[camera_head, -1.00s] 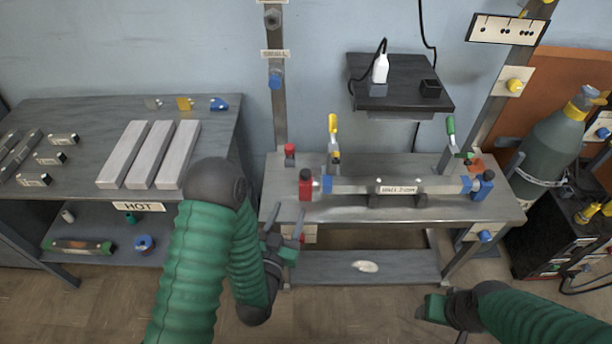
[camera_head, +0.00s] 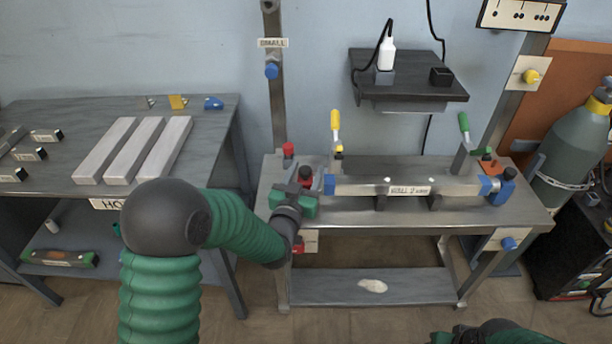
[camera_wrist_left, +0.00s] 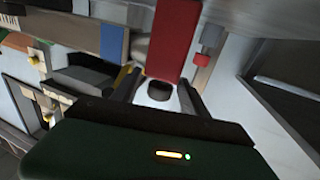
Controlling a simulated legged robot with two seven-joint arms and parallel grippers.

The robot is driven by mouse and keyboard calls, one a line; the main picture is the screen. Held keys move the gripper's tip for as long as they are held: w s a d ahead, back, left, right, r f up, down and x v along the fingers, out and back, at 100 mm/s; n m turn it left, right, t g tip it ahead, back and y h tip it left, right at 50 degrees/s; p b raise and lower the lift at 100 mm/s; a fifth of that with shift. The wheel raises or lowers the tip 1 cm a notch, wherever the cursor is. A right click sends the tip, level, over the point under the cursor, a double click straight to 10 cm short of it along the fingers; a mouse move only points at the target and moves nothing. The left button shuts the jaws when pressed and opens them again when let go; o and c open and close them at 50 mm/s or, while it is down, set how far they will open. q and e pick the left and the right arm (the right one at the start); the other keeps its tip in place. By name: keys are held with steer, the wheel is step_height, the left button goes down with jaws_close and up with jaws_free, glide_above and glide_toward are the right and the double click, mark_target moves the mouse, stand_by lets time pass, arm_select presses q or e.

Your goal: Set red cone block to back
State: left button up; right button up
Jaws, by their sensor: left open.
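The red block (camera_head: 306,173) stands at the left end of the long grey bar fixture on the workbench, partly hidden behind my left gripper. My left gripper (camera_head: 301,186) is at the bench's left end, just in front of this block. In the left wrist view the red block (camera_wrist_left: 174,40) looms large ahead of the open fingers (camera_wrist_left: 160,92), roughly in line with the gap between them. I cannot tell whether they touch it. My right gripper (camera_head: 450,337) is mostly cut off at the bottom edge of the head view, so its jaws are unclear.
A side table (camera_head: 60,182) holds bars.

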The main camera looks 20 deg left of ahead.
arm_select(q)
steer(key=shift+a, duration=0.1)
jaws_close()
stand_by(1.3)
